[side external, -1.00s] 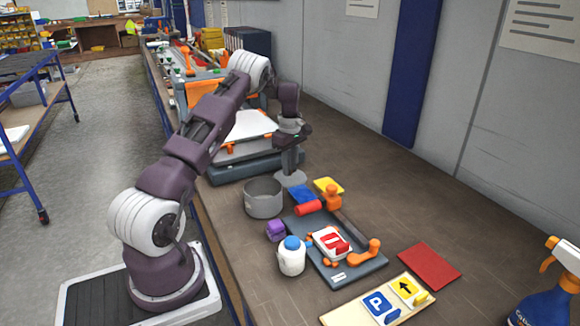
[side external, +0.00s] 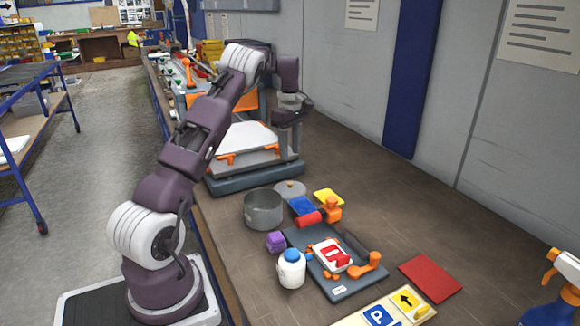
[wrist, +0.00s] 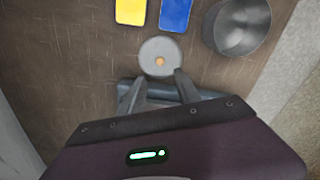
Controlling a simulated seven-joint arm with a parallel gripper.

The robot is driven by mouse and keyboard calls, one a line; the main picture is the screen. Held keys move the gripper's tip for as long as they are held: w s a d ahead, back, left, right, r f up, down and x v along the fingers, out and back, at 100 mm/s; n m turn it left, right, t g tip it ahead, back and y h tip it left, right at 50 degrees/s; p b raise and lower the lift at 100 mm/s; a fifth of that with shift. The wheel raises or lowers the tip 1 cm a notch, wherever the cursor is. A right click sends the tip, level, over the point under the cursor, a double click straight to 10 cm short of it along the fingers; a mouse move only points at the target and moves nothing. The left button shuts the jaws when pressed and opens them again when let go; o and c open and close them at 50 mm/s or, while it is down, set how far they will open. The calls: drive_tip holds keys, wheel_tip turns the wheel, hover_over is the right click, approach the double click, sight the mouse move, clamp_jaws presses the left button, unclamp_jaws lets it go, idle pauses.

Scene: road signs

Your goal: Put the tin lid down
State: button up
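The tin lid (side external: 290,188) is a grey disc lying flat on the bench just behind the open metal pot (side external: 263,209). In the wrist view the lid (wrist: 160,52) shows a small orange-brown knob at its centre, and the pot (wrist: 237,26) is at the upper right. My gripper (side external: 288,118) is above the lid and clear of it, by the printing frame. In the wrist view my gripper (wrist: 157,80) has its two fingers spread apart with nothing between them, and the lid appears beyond the tips.
A white bottle (side external: 291,270) and grey jig (side external: 340,287) stand nearer. The printing frame (side external: 250,172) is behind.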

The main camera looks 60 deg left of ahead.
drive_tip(key=s+d+r+m+t, duration=0.1)
drive_tip(key=s+d+r+m, duration=0.15)
drive_tip(key=d+r, duration=0.45)
drive_tip(key=s+d+r+m+t, duration=0.15)
drive_tip(key=d+r+m, duration=0.3)
drive_tip(key=d, duration=0.45)
drive_tip(key=s+d+r+m+t, duration=0.1)
drive_tip(key=s+d+r+m, duration=0.2)
drive_tip(key=d+r, duration=0.45)
drive_tip(key=s+d+f+m+t, duration=0.1)
drive_tip(key=s+d+f+m, duration=0.1)
drive_tip(key=s+d+m, duration=0.4)
drive_tip(key=s+d+f+m+t, duration=0.1)
drive_tip(key=s+d+f+m, duration=0.2)
drive_tip(key=s, duration=1)
drive_tip(key=d+m, duration=0.3)
drive_tip(key=d, duration=0.2)
drive_tip(key=shift+s+d+f, duration=0.2)
drive_tip(key=shift+d+f, duration=0.1)
drive_tip(key=shift+f, duration=0.05)
